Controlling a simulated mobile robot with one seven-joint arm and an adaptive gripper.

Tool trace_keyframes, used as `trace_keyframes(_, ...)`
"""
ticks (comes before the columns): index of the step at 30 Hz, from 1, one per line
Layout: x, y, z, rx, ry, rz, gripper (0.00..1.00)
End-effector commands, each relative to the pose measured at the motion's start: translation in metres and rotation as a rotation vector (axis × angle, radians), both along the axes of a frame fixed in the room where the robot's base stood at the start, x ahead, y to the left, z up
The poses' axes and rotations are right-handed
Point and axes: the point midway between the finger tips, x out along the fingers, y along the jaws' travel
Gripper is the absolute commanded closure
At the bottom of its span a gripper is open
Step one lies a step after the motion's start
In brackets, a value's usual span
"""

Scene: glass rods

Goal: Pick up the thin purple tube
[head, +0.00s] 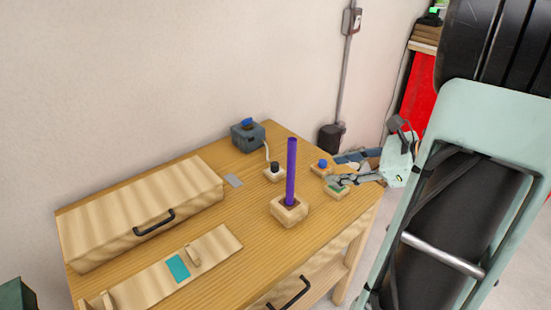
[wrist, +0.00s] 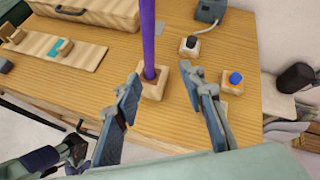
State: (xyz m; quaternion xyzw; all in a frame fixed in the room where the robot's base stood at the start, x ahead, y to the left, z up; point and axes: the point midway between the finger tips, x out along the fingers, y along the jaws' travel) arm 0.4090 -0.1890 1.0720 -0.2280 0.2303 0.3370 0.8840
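The thin purple tube (head: 291,170) stands upright in a small wooden block holder (head: 289,210) near the table's right side. It also shows in the wrist view (wrist: 148,38), rising out of the holder (wrist: 153,88) past the top edge. My gripper (head: 328,180) is to the right of the tube in the head view, apart from it. In the wrist view my gripper (wrist: 168,88) has its two fingers spread wide with nothing between them, and the tube and holder lie beyond the fingertips, nearer the left finger.
Small blocks with a black knob (head: 275,170), a blue button (head: 322,163) and a green top (head: 338,189) are near the tube. A grey-blue box (head: 248,135) stands behind. A wooden case (head: 140,210) and a plank with a teal patch (head: 178,268) occupy the left.

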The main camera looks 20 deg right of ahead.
Motion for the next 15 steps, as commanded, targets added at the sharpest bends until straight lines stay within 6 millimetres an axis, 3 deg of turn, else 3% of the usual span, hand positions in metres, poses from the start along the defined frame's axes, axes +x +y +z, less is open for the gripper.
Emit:
trace_keyframes(3,-0.001,0.02,0.007,0.207,0.003,-0.083,0.63)
trace_keyframes(6,0.0,0.029,0.01,0.3,0.002,-0.116,0.63)
trace_keyframes(15,0.026,0.053,-0.002,0.342,0.003,-0.126,0.63)
